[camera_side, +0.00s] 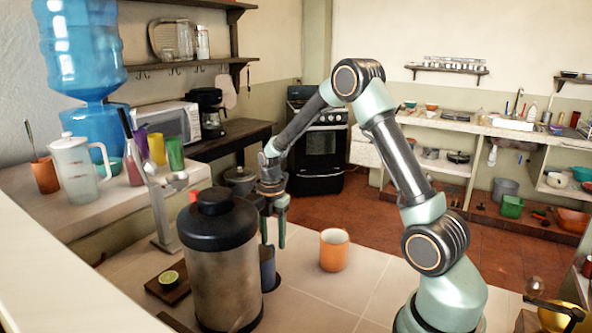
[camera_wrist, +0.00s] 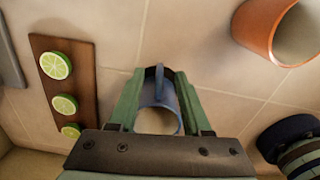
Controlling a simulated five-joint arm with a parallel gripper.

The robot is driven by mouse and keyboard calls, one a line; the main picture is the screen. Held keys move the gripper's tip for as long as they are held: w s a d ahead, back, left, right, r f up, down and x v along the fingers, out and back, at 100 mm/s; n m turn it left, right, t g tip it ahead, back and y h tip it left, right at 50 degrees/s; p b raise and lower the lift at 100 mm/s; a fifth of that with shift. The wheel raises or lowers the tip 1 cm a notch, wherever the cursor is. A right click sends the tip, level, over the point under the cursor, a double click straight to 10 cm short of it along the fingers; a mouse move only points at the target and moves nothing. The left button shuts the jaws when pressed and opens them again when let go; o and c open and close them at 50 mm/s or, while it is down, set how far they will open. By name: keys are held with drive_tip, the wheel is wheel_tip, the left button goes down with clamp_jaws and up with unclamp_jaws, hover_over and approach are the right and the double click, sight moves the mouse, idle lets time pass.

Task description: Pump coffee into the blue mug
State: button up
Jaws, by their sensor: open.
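The blue mug (camera_side: 267,272) stands on the counter just right of the coffee dispenser (camera_side: 222,280), which hides part of it in the side view. The dispenser is a tall metal cylinder with a black top and knob. My gripper (camera_side: 273,232) points down above the mug, its two teal fingers apart. In the wrist view, the mug (camera_wrist: 168,97) lies between the open fingers of my gripper (camera_wrist: 157,76), its handle pointing toward the top of the picture. I cannot tell whether the fingers touch it.
An orange mug (camera_side: 334,255) stands to the right on the tiled counter; it also shows in the wrist view (camera_wrist: 262,25). A wooden board (camera_wrist: 81,85) with lime slices (camera_wrist: 56,65) lies left. A grey press stand (camera_side: 160,215) rises behind the dispenser.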

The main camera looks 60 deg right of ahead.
wheel_tip(320, 180, up, 7)
drive_tip(key=shift+r, duration=0.15)
idle(0.4)
drive_tip(key=shift+r, duration=0.2)
drive_tip(key=a+r+m+t, duration=0.3)
drive_tip(key=a+r, duration=0.2)
drive_tip(key=r, duration=0.8)
drive_tip(key=s+a+f+m+t, duration=0.2)
drive_tip(key=s+a+m, duration=0.7)
drive_tip(key=m, duration=0.7)
drive_tip(key=s, duration=0.3)
drive_tip(key=shift+s+f+t, duration=0.15)
drive_tip(key=shift+s+t, duration=0.15)
drive_tip(key=shift+s, duration=0.1)
drive_tip(key=shift+a, duration=0.1)
